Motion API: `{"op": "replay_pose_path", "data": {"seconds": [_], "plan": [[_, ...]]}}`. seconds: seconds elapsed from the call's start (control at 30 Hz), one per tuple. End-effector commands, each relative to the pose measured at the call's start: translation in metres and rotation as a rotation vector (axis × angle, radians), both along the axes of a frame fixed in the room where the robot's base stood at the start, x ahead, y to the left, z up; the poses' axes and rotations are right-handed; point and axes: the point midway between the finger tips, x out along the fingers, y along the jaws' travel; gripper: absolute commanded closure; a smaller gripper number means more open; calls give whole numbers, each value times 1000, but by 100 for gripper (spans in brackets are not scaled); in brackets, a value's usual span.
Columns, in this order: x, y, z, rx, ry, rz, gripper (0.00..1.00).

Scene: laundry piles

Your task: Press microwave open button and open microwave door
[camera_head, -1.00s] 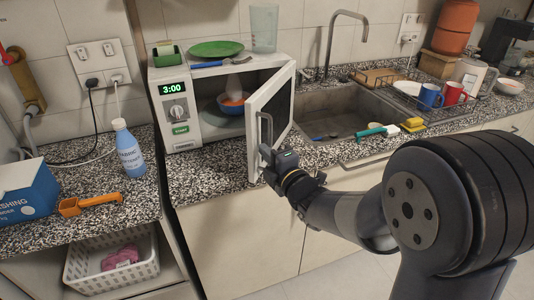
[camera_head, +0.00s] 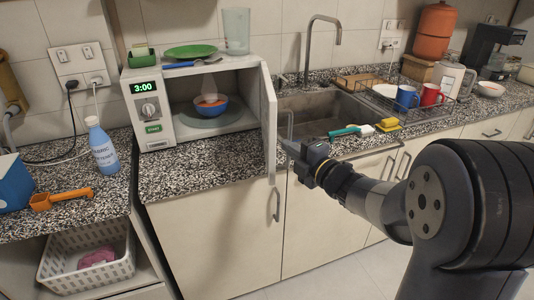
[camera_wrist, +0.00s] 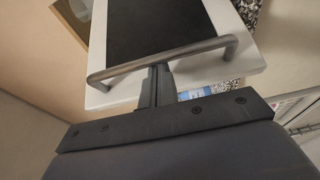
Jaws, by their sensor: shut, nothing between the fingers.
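The white microwave (camera_head: 157,118) stands on the left counter with its door (camera_head: 269,120) swung wide open, seen nearly edge-on at its right side. Its green display reads 3:00, and a green START button (camera_head: 153,128) is below the dial. Inside, a blue bowl (camera_head: 210,107) with orange food sits on the turntable. My gripper (camera_head: 292,150) is outside the door, near the lower end of its handle. In the wrist view, my shut, empty gripper (camera_wrist: 158,70) points at the grey handle bar (camera_wrist: 200,51). The fingertips are at the bar; I cannot tell whether they touch it.
A green plate (camera_head: 190,51), a blue utensil and a clear cup (camera_head: 236,32) rest on the microwave. The sink (camera_head: 330,113) lies right of the door. A blue bottle (camera_head: 102,147) stands on the counter to the left. The counter before the microwave is clear.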

Motion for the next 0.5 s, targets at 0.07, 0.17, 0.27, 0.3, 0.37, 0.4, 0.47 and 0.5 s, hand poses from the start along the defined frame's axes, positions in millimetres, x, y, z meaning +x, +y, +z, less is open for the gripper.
{"op": "replay_pose_path", "data": {"seconds": [0.07, 0.17, 0.27, 0.3, 0.37, 0.4, 0.47, 0.5], "plan": [[5, -15, -1, -1, -1, -5, 100], [9, -27, -1, 0, 0, -3, 100], [12, -36, 0, 0, 0, -2, 100], [13, -38, 0, 0, 0, -1, 100], [14, -40, 0, 0, 0, 0, 100], [15, -42, 0, 0, 0, 1, 100], [15, -43, 0, 1, -1, 0, 100], [16, -44, 0, 1, -1, 0, 100]]}}
